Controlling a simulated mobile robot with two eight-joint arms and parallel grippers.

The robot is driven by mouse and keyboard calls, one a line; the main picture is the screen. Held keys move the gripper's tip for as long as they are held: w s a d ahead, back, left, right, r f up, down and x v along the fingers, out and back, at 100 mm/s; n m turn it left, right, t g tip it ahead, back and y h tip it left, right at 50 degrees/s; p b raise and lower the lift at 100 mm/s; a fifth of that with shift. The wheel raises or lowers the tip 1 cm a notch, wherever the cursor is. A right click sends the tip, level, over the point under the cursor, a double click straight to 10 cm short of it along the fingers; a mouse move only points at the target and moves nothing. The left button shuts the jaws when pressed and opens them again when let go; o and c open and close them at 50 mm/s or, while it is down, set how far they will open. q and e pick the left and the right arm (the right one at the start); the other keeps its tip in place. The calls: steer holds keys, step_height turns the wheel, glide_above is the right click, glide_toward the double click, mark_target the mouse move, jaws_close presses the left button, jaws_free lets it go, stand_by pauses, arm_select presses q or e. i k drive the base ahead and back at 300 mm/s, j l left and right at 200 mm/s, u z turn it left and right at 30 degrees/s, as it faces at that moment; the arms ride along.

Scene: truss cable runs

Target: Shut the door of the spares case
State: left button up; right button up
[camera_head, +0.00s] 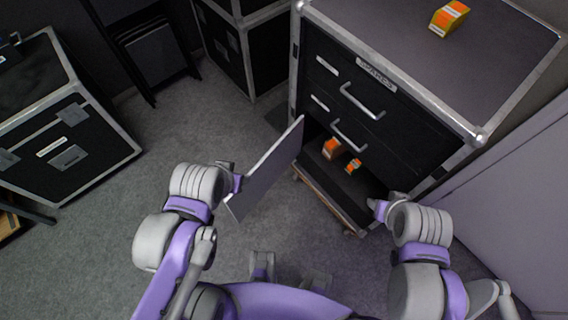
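The spares case (385,125) is a black case with metal edges, two drawers with handles and a label, at the upper right. Its lower compartment (350,182) is open. The door (268,168) is a flat grey panel that stands swung out from the compartment's left side towards me. My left gripper (232,178) is at the left, outer face of the door, near its free end; I cannot tell whether it touches. My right gripper (376,206) is by the compartment's lower right corner. The arms and the angle hide whether either gripper is open or shut.
Small orange boxes (331,148) lie inside the compartment, and an orange and white box (449,18) sits on the case's top. Another black case (68,135) stands at the left. Grey floor (180,125) lies clear between them. A pale wall panel (515,205) is at the right.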

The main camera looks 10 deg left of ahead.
mark_target(266, 172)
steer(key=j+z, duration=0.2)
steer(key=z, duration=0.2)
steer(key=j+z, duration=0.25)
steer(key=z, duration=0.15)
steer(key=j+z, duration=0.25)
steer(key=z, duration=0.2)
steer(key=k+j+z, duration=0.15)
steer(key=j, duration=0.15)
steer(key=j+z, duration=0.15)
steer(key=j, duration=0.2)
steer(key=k+j+z, duration=0.15)
steer(key=j, duration=0.15)
steer(key=k+j, duration=0.15)
steer(key=j, duration=0.15)
steer(key=k+j, duration=0.15)
steer(key=j, duration=0.2)
steer(key=k+j+z, duration=0.1)
steer(key=j, duration=0.2)
steer(key=k+j+z, duration=0.15)
steer(key=k+j, duration=0.15)
steer(key=k, duration=0.1)
